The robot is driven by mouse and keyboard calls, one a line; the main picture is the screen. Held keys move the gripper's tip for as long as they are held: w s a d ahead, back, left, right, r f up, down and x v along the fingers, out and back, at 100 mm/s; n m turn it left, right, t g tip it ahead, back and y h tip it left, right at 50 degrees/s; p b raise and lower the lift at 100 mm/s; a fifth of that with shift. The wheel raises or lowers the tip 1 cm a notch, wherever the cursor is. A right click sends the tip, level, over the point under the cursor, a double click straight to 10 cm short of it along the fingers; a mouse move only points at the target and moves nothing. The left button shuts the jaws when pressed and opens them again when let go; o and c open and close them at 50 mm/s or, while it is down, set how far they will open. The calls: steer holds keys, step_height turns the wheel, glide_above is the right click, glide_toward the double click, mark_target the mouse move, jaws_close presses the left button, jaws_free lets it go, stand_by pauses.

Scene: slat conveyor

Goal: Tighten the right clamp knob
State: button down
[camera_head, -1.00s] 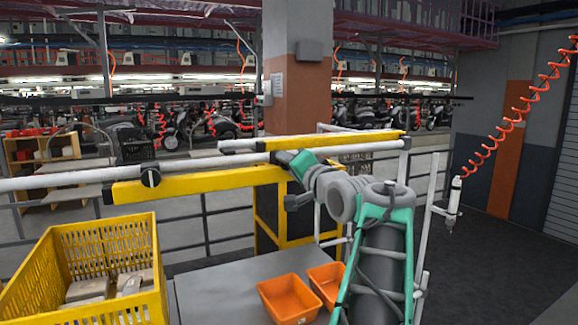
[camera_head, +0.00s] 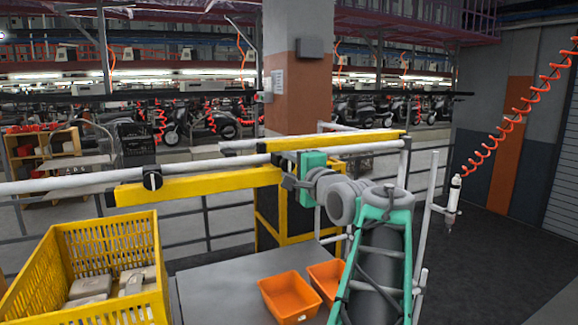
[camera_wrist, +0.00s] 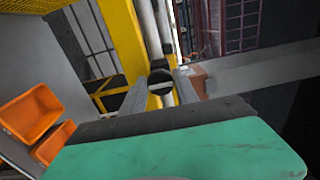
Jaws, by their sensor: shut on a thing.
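The right clamp knob (camera_wrist: 160,82), a black round knob with a pale bar across it, shows in the wrist view on the white rail between my gripper's (camera_wrist: 164,90) two grey fingers. The fingers are shut on it. In the head view my gripper (camera_head: 285,172) is at the rail joint by the yellow beam's right end, and it largely hides the knob there. The left clamp knob (camera_head: 152,180), black with a pale bar, sits on the rail further left, apart from my gripper.
Yellow guide beams (camera_head: 200,188) and white rails (camera_head: 70,183) run across the middle. A yellow crate (camera_head: 30,270) with grey parts stands front left. Orange bins (camera_head: 290,297) sit on the grey table (camera_head: 215,290). A white tool (camera_head: 453,205) hangs right on a red coiled hose.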

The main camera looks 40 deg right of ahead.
stand_by(0.3)
steer(key=c, duration=0.9)
jaws_free()
steer(key=shift+s+f, duration=0.1)
steer(key=shift+s, duration=0.25)
steer(key=b+v, duration=0.3)
steer(key=v, duration=0.4)
steer(key=shift+s+a, duration=0.1)
steer(key=shift+a, duration=0.05)
